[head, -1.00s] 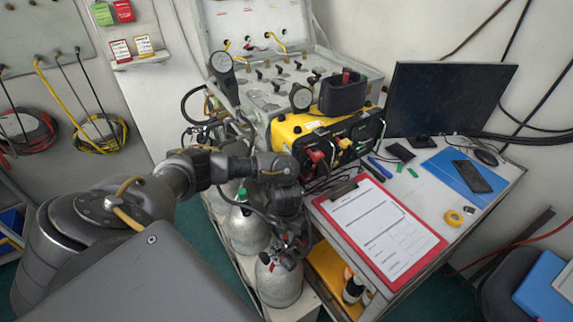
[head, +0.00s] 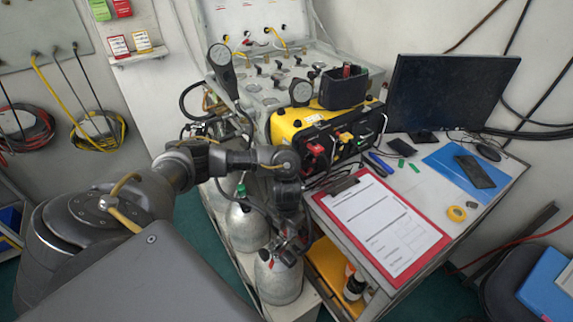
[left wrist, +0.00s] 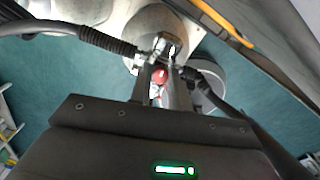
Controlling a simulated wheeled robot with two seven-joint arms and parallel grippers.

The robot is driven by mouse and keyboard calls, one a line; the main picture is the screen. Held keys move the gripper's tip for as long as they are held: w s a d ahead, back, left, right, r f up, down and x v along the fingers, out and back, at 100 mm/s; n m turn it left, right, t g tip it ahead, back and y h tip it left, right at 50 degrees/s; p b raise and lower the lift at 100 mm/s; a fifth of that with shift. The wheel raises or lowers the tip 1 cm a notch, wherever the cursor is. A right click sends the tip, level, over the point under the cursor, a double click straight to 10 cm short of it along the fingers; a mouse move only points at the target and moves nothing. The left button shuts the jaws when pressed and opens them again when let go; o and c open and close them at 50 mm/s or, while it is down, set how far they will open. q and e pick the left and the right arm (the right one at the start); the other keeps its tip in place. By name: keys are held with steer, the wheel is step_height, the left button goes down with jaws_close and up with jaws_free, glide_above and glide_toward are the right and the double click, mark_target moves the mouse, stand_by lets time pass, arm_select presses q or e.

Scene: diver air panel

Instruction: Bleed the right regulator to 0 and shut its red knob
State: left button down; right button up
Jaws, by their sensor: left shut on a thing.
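My left gripper (left wrist: 162,90) points down over the front right air cylinder (head: 280,282). In the left wrist view its two fingers are closed about a red knob (left wrist: 160,76), beside a metal valve fitting (left wrist: 168,47) with black hoses. In the head view my wrist hides most of that valve and regulator. A small red part (head: 264,255) shows at the cylinder's neck. My right gripper is not in view.
A second cylinder (head: 245,225) with a green top stands behind the front one. A yellow case (head: 290,126) and a clipboard (head: 385,225) are on the desk to the right. Hoses run close around my gripper. Green floor (head: 215,260) is free at the left.

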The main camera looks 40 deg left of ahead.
arm_select(q)
steer(key=c, duration=1.6)
jaws_free()
steer(key=shift+r+p, duration=1.35)
steer(key=shift+r, duration=4.05)
steer(key=shift+d, duration=0.15)
